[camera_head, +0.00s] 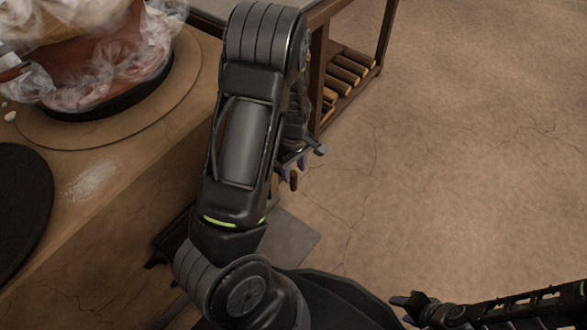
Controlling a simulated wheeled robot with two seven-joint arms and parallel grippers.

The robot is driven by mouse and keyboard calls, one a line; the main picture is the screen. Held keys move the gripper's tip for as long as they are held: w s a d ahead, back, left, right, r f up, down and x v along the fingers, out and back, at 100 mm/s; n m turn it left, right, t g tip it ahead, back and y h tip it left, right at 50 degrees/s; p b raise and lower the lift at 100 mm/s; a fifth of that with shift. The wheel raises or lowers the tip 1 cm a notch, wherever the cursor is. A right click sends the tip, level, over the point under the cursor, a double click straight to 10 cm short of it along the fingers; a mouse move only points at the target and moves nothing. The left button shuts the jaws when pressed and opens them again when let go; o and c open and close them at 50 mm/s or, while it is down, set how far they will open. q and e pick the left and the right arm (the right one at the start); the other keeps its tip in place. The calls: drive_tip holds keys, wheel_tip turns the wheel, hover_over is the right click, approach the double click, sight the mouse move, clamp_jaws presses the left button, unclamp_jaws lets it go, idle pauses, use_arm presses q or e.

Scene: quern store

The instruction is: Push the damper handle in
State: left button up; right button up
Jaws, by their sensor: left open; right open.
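My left arm rises through the middle of the view and folds over. My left gripper (294,165), open, is partly hidden behind that arm, beside the side of the clay stove bench. A small brown peg-like piece (293,181) shows just below its fingers; it may be the damper handle, but I cannot tell for sure, nor whether the fingers touch it. My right gripper (405,309) is open and empty at the bottom right, low over the floor.
The clay bench (130,165) fills the left, with a steaming brown pot (100,62) and a dark round plate (20,205) on top. A grey slab (290,245) lies on the floor; the right floor is clear.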

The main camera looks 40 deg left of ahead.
use_arm(q)
drive_tip(key=s+d+f+m+h, duration=0.1)
drive_tip(key=s+d+m, duration=0.3)
drive_tip(key=d, duration=0.5)
drive_tip(key=s+d+f+m+t+h, duration=0.1)
drive_tip(key=s+d+f+m, duration=0.3)
drive_tip(key=d, duration=0.5)
drive_tip(key=s+d+f+m+h, duration=0.1)
drive_tip(key=s+d+f+m, duration=0.2)
drive_tip(key=d, duration=0.6)
drive_tip(key=m, duration=0.2)
drive_tip(key=shift+s+f+m+h, duration=0.15)
drive_tip(key=shift+s+m+h, duration=0.25)
